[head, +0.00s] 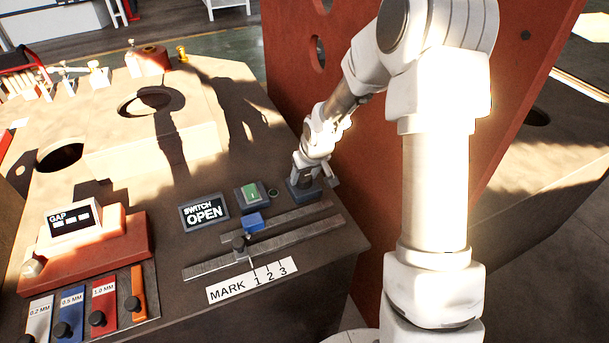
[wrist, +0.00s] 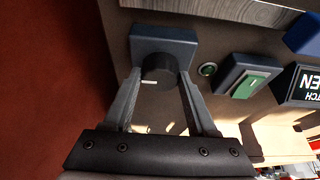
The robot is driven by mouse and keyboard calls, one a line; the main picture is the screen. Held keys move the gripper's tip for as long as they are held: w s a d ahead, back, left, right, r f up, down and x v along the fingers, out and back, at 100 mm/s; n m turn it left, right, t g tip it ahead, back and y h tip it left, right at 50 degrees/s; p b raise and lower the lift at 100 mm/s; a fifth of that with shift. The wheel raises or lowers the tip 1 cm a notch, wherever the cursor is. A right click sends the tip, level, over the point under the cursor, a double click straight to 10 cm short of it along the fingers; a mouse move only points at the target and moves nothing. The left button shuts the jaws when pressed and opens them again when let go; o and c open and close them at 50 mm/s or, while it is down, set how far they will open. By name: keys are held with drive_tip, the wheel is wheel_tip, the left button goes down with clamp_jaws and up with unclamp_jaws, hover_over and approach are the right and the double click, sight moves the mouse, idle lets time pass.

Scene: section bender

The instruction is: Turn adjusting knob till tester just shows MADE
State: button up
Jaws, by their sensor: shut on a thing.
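The adjusting knob (wrist: 158,70) is a dark round knob with a white mark, on a blue-grey block (wrist: 150,38). In the head view the block (head: 303,190) is at the right of the panel, and the knob is hidden behind my gripper. My gripper (wrist: 157,80) is shut on the knob, with one finger on each side. In the head view my gripper (head: 306,178) reaches down to the block. The tester (head: 204,213) is a dark box that reads "SWITCH OPEN". It also shows upside down and partly cut off in the wrist view (wrist: 305,84).
A green rocker switch (head: 251,194) and a small round green lamp (head: 273,192) sit between tester and block. A slide rail (head: 290,236) with a blue block (head: 253,222) lies in front, by a MARK 1 2 3 label (head: 252,282). A red panel (head: 370,140) stands close behind my arm.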

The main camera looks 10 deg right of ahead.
drive_tip(key=c, duration=0.5)
drive_tip(key=shift+d+r+n+p, duration=0.15)
drive_tip(key=shift+n+p, duration=0.25)
drive_tip(key=shift+p, duration=0.45)
drive_tip(key=shift+n+y+p, duration=0.3)
drive_tip(key=shift+n+p, duration=0.1)
drive_tip(key=shift+n, duration=0.1)
drive_tip(key=o, duration=1.4)
drive_tip(key=p+v, duration=0.4)
drive_tip(key=v, duration=1.3)
drive_tip(key=shift+r+p, duration=0.1)
drive_tip(key=shift+p, duration=0.2)
